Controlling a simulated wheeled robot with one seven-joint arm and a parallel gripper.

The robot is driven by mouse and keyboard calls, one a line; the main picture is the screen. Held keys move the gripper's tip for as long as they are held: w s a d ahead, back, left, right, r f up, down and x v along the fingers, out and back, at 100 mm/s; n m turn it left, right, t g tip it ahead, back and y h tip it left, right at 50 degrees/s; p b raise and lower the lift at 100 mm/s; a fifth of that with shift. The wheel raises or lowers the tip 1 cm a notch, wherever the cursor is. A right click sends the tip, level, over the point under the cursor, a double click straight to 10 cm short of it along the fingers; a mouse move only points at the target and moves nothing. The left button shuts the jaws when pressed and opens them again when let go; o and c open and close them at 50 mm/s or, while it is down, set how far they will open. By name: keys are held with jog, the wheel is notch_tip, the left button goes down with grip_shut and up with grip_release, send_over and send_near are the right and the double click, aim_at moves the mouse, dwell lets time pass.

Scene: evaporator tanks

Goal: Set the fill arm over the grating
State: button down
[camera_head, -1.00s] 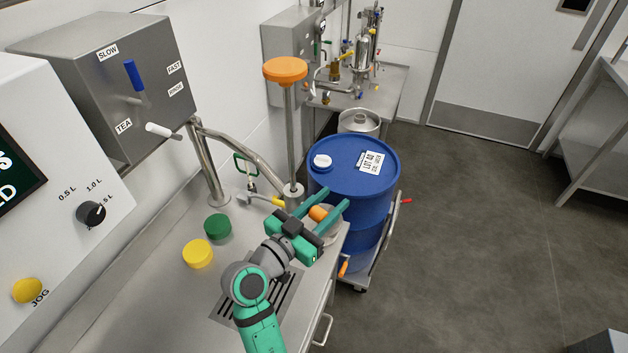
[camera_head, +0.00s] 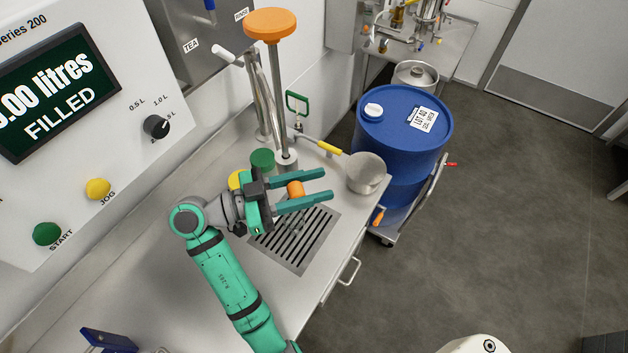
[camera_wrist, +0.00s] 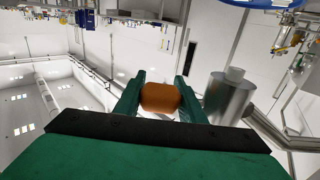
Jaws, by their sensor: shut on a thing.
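My gripper (camera_head: 302,190) is shut on an orange grip (camera_head: 295,188), which also shows between the green fingers in the wrist view (camera_wrist: 160,97). The grip appears to belong to the fill arm, whose bent steel pipe (camera_head: 274,105) rises beside the wall; part of it is hidden by the plunger post and my gripper. The slotted grating (camera_head: 318,240) lies in the worktop. In the head view, the grip and a small steel piece under it appear over the grating's upper part; their height above it is unclear.
An orange-topped plunger (camera_head: 270,25) stands behind my gripper. Green (camera_head: 262,160) and yellow (camera_head: 236,180) caps sit close by. A yellow-handled ladle (camera_head: 366,173) lies at the worktop's right edge. A blue drum (camera_head: 402,135) stands beyond. The filler's control panel (camera_head: 165,75) is left.

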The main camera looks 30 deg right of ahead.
jog(key=shift+w+a, duration=0.1)
jog(key=shift+a, duration=0.3)
jog(key=c, duration=1.4)
grip_release()
jog(key=shift+c, duration=0.2)
jog(key=v, duration=1)
jog(key=shift+a, duration=0.35)
